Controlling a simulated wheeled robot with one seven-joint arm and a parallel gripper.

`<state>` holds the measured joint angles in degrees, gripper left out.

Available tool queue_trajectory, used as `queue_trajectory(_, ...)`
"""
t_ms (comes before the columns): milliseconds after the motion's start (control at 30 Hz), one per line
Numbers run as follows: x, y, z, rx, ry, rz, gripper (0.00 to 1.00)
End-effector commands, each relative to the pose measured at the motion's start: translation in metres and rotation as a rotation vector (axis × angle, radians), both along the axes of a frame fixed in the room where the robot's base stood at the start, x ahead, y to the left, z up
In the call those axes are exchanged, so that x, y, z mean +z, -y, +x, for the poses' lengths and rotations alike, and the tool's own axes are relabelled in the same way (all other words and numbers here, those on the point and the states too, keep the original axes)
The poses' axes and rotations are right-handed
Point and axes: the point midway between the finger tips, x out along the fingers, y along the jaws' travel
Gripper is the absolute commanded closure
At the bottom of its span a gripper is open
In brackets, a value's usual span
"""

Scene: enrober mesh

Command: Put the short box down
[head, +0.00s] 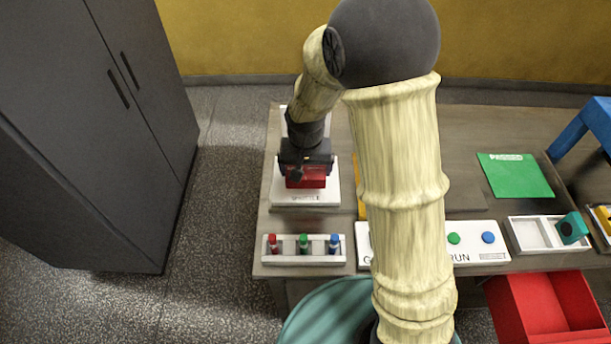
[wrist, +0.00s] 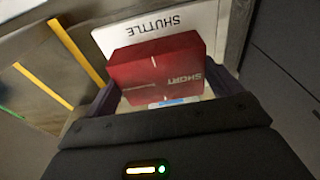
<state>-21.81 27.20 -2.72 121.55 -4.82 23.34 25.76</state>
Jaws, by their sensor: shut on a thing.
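The short box is red and marked "SHORT" (wrist: 160,68). In the head view the red box (head: 306,178) shows below my gripper, over the white plate marked "SHUTTLE" (head: 305,198). My gripper (wrist: 165,95) is shut on the box, with a dark finger at each side of it. The head view shows my gripper (head: 306,168) from above at the table's left side. The plate also shows behind the box in the wrist view (wrist: 185,25). I cannot tell whether the box touches the plate.
A white rack with red, green and blue pegs (head: 303,257) stands in front of the plate. A white button panel (head: 480,240), a tray (head: 530,234) and a green mat (head: 515,175) lie to the right. A red open drawer (head: 545,305) juts out at front right. Grey cabinets (head: 90,130) stand left.

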Motion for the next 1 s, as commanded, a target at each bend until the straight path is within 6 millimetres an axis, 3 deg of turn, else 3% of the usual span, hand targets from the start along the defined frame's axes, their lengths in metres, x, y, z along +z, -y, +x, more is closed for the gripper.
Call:
queue_trajectory(233,-0.004,0.000,0.000,0.000,-0.001,0.000,0.36)
queue_trajectory(500,-0.036,0.000,0.000,0.001,-0.001,-0.001,0.36)
queue_trajectory(900,-0.041,0.000,0.000,0.000,0.000,0.000,0.36)
queue_trajectory(933,-0.040,0.000,0.000,0.000,0.000,0.000,0.04)
queue_trajectory(1000,-0.040,0.000,0.000,0.000,0.000,0.000,0.00)
